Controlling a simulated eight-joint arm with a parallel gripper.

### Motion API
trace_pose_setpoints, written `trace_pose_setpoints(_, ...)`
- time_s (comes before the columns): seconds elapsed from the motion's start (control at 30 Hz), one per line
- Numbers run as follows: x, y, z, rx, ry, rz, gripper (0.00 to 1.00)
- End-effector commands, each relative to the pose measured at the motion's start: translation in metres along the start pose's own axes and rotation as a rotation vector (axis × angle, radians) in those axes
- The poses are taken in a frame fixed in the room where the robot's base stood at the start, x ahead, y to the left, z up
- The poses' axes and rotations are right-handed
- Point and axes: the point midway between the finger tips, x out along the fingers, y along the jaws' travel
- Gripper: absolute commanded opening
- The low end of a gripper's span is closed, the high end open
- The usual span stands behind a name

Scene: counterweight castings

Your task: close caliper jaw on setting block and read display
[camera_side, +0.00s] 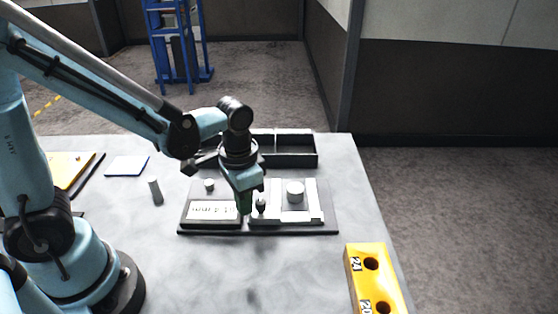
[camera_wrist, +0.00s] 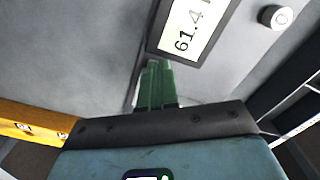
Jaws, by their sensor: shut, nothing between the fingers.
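A dark board (camera_side: 290,232) on the table carries the caliper. Its display (camera_side: 212,211) is lit at the left of the board; in the wrist view the display (camera_wrist: 190,27) reads 61.4, with the end cut off. Pale caliper jaws (camera_side: 314,204) are at the right, with a short grey cylinder, seemingly the setting block (camera_side: 295,190), between them. I cannot tell whether the jaws touch it. A small dark knob (camera_side: 261,205) stands by the left jaw. My gripper (camera_side: 245,203) points down just left of the knob. Its green fingers (camera_wrist: 155,82) are shut and empty.
A round pale button (camera_side: 209,184) sits behind the display. A black divided tray (camera_side: 285,158) lies behind the board. A grey cylinder (camera_side: 155,191) and blue-edged pad (camera_side: 127,166) are at the left. A yellow block with holes (camera_side: 360,262) is at front right. The table's front middle is clear.

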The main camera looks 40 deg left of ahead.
Motion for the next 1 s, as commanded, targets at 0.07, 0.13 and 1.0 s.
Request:
trace_pose_setpoints(0.07,0.0020,-0.0001,0.0006,0.000,0.000,-0.001,0.00)
trace_pose_setpoints(0.13,0.0025,-0.0001,0.0009,0.000,0.000,-0.001,0.00)
trace_pose_setpoints(1.0,0.0029,0.0045,-0.0083,0.000,-0.001,-0.004,0.00)
